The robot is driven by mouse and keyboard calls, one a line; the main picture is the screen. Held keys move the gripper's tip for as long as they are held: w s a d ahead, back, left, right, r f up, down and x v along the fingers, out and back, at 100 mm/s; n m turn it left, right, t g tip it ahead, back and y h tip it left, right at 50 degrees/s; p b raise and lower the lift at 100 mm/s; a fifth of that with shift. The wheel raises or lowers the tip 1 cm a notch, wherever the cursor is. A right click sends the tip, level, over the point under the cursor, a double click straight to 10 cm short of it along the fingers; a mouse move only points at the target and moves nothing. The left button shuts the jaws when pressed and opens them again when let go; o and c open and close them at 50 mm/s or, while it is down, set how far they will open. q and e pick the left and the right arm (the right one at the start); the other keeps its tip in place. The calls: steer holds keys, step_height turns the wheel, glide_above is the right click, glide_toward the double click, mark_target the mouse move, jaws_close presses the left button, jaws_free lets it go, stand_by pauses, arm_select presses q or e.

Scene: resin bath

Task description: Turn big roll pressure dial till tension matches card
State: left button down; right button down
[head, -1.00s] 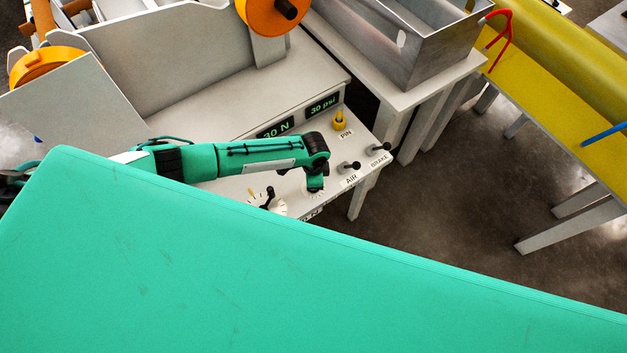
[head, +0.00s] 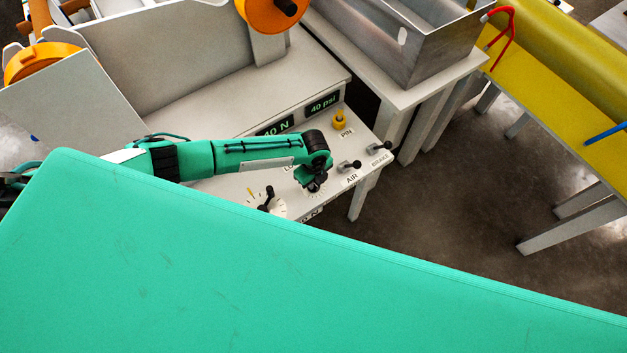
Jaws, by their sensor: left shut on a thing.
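My left gripper (head: 315,184) is at the right-hand dial (head: 318,192) on the grey control panel, shut on it; the gripper hides most of this dial. Its label is largely covered by my arm. A second white dial (head: 266,202) with a black knob is to the left, its lower part cut off by my green body. The tension readout (head: 275,127) shows 40 N, and the pressure readout (head: 322,103) shows 40 psi. A small card (head: 311,214) at the panel's front edge is partly hidden; its figure is not readable. My right gripper is out of view.
A yellow PIN knob (head: 339,120), an AIR lever (head: 349,166) and a BRAKE lever (head: 380,147) stand right of the gripped dial. A metal bin (head: 405,50) is behind on a side table.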

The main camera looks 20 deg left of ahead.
arm_select(q)
steer(key=m+b, duration=0.1)
steer(key=m, duration=0.5)
steer(key=shift+m+b, duration=0.3)
steer(key=m+b, duration=0.1)
steer(key=m, duration=0.3)
steer(key=shift+m, duration=0.7)
steer(key=shift+b, duration=0.3)
steer(key=c, duration=1.5)
jaws_free()
steer(key=shift+o, duration=0.2)
steer(key=shift+r, duration=0.1)
